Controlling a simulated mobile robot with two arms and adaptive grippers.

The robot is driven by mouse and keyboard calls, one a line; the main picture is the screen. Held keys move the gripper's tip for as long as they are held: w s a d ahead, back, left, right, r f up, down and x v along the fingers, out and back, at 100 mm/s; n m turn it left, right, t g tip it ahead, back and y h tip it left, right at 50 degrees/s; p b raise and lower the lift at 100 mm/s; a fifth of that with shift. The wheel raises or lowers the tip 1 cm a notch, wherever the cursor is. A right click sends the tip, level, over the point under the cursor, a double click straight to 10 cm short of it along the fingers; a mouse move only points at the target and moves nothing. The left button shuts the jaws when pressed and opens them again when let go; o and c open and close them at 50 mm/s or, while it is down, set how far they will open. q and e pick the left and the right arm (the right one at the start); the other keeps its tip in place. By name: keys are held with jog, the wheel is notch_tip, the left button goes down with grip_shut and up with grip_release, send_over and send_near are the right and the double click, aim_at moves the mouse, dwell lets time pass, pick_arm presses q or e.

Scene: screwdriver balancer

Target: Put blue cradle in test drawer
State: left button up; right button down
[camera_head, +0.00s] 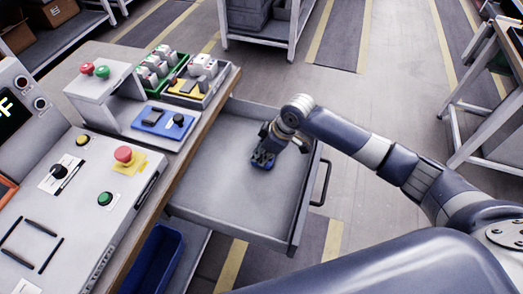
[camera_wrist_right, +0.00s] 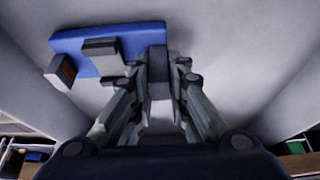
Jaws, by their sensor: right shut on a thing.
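The blue cradle (camera_head: 262,160) is a small blue plate with darker blocks on it. It is over the grey floor of the pulled-out drawer (camera_head: 233,215). My right gripper (camera_head: 268,146) reaches in from the right and is shut on the cradle. In the right wrist view the fingers (camera_wrist_right: 158,75) close around a dark upright part at one end of the cradle (camera_wrist_right: 75,40). A pale block and a small dark block with a reddish face show beside it. I cannot tell whether the cradle touches the drawer floor. My left gripper is not in view.
The drawer's front wall and black handle (camera_head: 321,183) are at the right. On the bench stand another blue plate (camera_head: 162,122), green and grey trays of parts, and a control panel with a red button (camera_head: 123,154). A blue bin (camera_head: 152,260) sits below the bench.

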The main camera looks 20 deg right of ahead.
jog(key=c, duration=1.5)
grip_release()
jog(key=shift+o, duration=0.2)
jog(key=v, duration=1.2)
jog(key=shift+a, duration=0.1)
